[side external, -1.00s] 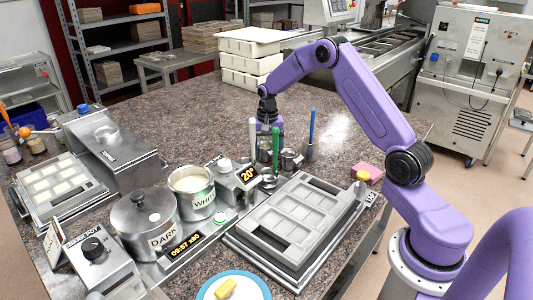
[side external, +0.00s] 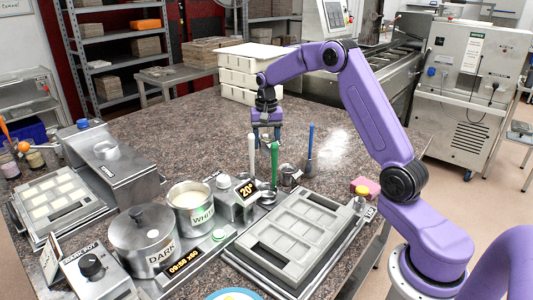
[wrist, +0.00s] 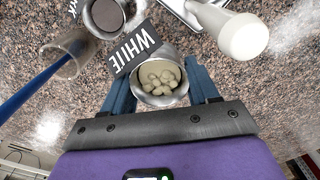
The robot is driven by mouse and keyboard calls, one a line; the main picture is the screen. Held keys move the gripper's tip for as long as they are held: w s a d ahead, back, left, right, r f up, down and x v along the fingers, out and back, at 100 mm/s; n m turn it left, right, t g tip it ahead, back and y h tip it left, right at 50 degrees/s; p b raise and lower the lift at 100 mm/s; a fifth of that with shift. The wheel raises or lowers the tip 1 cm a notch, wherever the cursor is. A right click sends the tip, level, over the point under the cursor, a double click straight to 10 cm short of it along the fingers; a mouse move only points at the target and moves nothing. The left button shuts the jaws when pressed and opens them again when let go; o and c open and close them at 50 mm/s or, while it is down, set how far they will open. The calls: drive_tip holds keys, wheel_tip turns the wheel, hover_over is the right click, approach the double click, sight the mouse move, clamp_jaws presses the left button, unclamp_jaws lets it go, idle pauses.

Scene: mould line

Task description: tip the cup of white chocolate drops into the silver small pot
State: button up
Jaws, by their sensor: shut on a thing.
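The cup (wrist: 147,64) is a small silver one with pale white chocolate drops (wrist: 163,78) inside. In the wrist view it sits between the two blue fingers of my gripper (wrist: 162,86), which is shut on it. In the side view my gripper (side external: 266,137) is above the counter, behind the upright spatulas, and the cup is hard to make out there.
White (side external: 252,150), green (side external: 274,165) and blue (side external: 311,142) upright handles stand near my gripper. A second cup (wrist: 105,17) holds dark contents. A lidded DARK pot (side external: 144,240) stands beside the WHITE pot. A mould (side external: 297,228) lies at front right.

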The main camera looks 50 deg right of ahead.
wheel_tip(320, 180, up, 7)
drive_tip(key=shift+f, duration=0.15)
idle(0.4)
drive_tip(key=shift+r, duration=2.85)
drive_tip(key=a, duration=3.4)
wheel_tip(320, 180, down, 9)
drive_tip(key=shift+s, duration=0.15)
drive_tip(key=shift+r, duration=0.1)
drive_tip(key=shift+r+t+y, duration=0.25)
drive_tip(key=shift+t+y, duration=0.35)
drive_tip(key=shift+y, duration=0.45)
drive_tip(key=shift+r+t+y, duration=0.3)
drive_tip(key=shift+t+y, duration=0.3)
drive_tip(key=shift+y, duration=0.5)
drive_tip(key=shift+r+t+y, duration=0.25)
drive_tip(key=shift+t+y, duration=0.35)
drive_tip(key=shift+y, duration=0.45)
